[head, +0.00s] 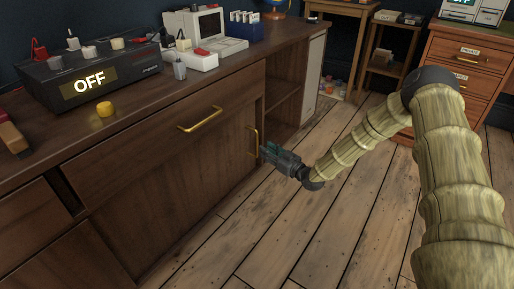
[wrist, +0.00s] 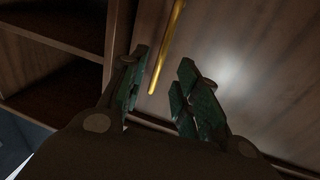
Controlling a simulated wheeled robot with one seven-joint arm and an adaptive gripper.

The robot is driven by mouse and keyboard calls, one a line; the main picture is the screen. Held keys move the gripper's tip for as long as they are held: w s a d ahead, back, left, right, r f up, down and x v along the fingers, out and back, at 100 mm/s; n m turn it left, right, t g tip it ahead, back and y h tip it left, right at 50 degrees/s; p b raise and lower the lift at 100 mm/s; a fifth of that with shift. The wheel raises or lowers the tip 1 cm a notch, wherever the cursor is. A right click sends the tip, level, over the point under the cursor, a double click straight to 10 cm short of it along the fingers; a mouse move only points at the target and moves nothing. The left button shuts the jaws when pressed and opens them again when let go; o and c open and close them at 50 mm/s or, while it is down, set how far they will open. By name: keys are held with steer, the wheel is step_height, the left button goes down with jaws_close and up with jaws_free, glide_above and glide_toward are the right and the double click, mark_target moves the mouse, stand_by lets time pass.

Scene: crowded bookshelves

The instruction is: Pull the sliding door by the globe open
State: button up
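The sliding door (head: 185,185) is a dark wood panel in the cabinet front, with a vertical brass handle (head: 253,142) near its right edge. An open shelf compartment (head: 285,95) lies right of it. The globe (head: 275,14) is partly cut off at the top, on the cabinet's far end. My gripper (head: 264,153) is at the handle, just right of it. In the wrist view my gripper (wrist: 163,60) is open, with its green-dark fingers on either side of the handle's lower end (wrist: 168,48); contact is not visible.
The cabinet top holds a black box reading OFF (head: 90,75), a yellow knob (head: 106,109) and a white computer-like device (head: 205,35). Drawers (head: 470,60) stand at right. The wooden floor (head: 330,215) is mostly clear.

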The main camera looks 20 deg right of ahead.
mark_target(257, 155)
steer(key=shift+b+x, duration=1.35)
steer(key=shift+x, duration=2.05)
jaws_close()
